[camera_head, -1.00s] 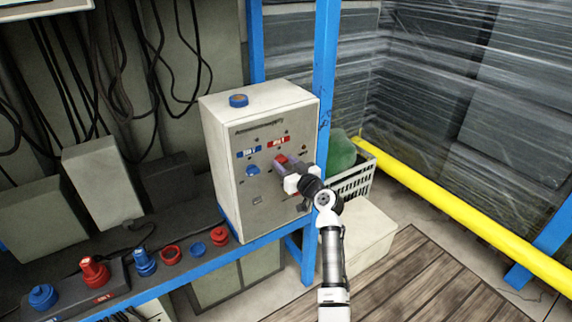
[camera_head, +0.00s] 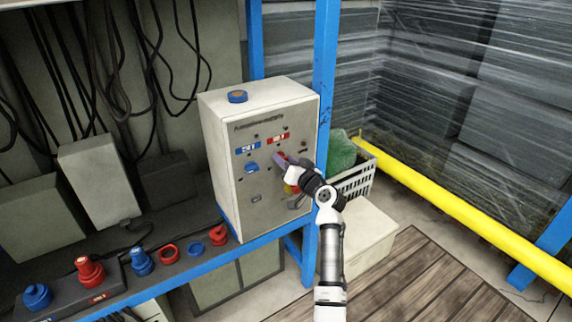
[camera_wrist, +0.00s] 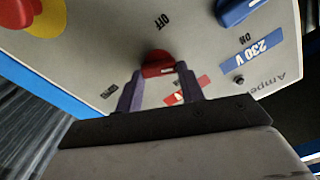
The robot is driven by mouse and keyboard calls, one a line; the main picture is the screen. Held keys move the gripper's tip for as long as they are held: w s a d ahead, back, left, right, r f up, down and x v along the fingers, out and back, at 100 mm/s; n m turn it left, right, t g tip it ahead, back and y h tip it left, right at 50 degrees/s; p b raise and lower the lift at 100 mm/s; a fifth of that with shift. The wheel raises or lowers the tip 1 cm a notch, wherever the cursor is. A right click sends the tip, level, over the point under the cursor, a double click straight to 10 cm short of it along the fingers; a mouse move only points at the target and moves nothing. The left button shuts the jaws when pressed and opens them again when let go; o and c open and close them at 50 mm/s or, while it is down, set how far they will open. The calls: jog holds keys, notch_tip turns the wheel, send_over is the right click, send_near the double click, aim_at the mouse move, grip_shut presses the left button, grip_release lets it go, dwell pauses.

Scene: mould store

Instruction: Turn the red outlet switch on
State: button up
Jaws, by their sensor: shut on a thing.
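The red outlet switch (camera_wrist: 157,64) is a round red knob with a raised grip bar on the front of the grey power box (camera_head: 230,185). My gripper (camera_wrist: 160,72) has its two purple fingers shut on the bar, one on each side, in the wrist view. In the head view, my gripper (camera_head: 282,159) reaches the box front from the right and hides most of the knob. An OFF mark (camera_wrist: 161,21) shows beside the red knob. I cannot tell exactly where its bar points.
A blue switch (camera_head: 252,168) sits left of the red one. A red-on-yellow button (camera_wrist: 45,15) is close by. Red and blue plugs (camera_head: 90,270) stand along the bench. A blue post (camera_head: 325,90) and a white crate (camera_head: 353,187) are right of the box.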

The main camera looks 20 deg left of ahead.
jog(key=m, duration=0.4)
jog(key=m+p, duration=0.1)
jog(key=m, duration=0.3)
jog(key=m+p, duration=0.1)
jog(key=m, duration=0.3)
jog(key=shift+w+d+f+m, duration=0.1)
jog(key=shift+f+m, duration=0.2)
dwell(0.4)
jog(key=o, duration=1)
jog(key=b+v, duration=0.3)
jog(key=v, duration=1.1)
